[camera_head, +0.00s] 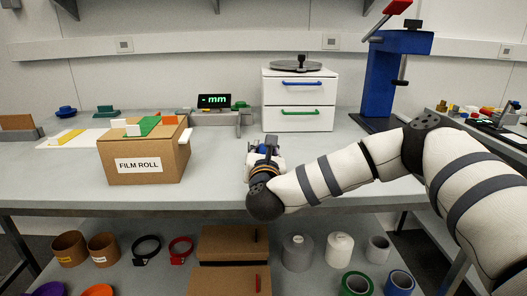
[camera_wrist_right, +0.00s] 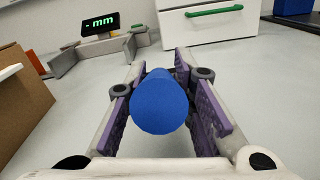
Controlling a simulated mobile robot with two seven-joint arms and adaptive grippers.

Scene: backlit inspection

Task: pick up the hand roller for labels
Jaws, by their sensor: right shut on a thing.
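My right gripper (camera_head: 262,152) is low over the table, in front of the white drawer cabinet, at the end of the arm from the right. In the right wrist view its purple-padded fingers (camera_wrist_right: 165,75) stand on both sides of a blue rounded cylinder seen end-on. I take this cylinder to be the handle of the hand roller (camera_wrist_right: 158,106); the gripper is shut on it. The rest of the roller is hidden behind the handle and hand. I cannot tell whether it touches the table. My left gripper is in neither view.
A cardboard box marked FILM ROLL (camera_head: 140,166) stands left of the hand. The white drawer cabinet (camera_head: 299,102) and a gauge display (camera_head: 214,101) are behind it. A blue press (camera_head: 385,80) stands back right. Tabletop between box and hand is clear.

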